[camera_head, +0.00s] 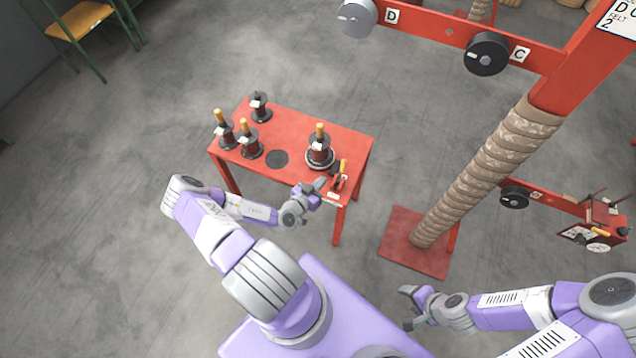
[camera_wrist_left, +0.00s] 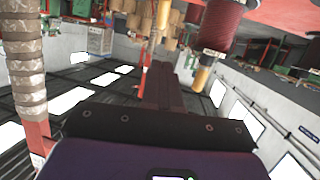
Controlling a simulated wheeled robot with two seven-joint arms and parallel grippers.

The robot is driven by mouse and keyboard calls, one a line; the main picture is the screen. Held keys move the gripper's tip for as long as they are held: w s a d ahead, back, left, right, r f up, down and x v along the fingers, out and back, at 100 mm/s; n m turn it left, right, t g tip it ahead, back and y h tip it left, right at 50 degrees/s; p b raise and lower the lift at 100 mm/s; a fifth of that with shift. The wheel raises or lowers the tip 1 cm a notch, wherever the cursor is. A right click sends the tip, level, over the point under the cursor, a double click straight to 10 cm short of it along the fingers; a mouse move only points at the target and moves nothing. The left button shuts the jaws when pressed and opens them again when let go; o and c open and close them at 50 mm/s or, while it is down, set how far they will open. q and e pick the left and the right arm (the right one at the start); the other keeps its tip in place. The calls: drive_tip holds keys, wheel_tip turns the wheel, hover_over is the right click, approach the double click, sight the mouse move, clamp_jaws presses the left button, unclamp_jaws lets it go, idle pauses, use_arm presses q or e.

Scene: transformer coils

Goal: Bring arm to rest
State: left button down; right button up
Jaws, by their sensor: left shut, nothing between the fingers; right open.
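My left gripper (camera_head: 318,192) is at the front edge of the red table (camera_head: 295,125). In the left wrist view its dark fingers (camera_wrist_left: 162,72) are together with nothing between them. A coil with a yellow handle (camera_head: 320,150) stands on a pale ring at the table's right side, behind this gripper. A dark red coil with a yellow end (camera_wrist_left: 217,28) shows at the top of the left wrist view. My right gripper (camera_head: 410,305) is open and empty over the floor, low and right of my base.
Several coils (camera_head: 249,140) stand on the table's left, beside an empty dark disc (camera_head: 277,158). A wrapped post (camera_head: 480,175) with red arms rises to the right.

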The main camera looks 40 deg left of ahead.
use_arm(q)
drive_tip(key=shift+s+r, duration=0.3)
drive_tip(key=shift+s, duration=0.2)
drive_tip(key=shift+d, duration=0.1)
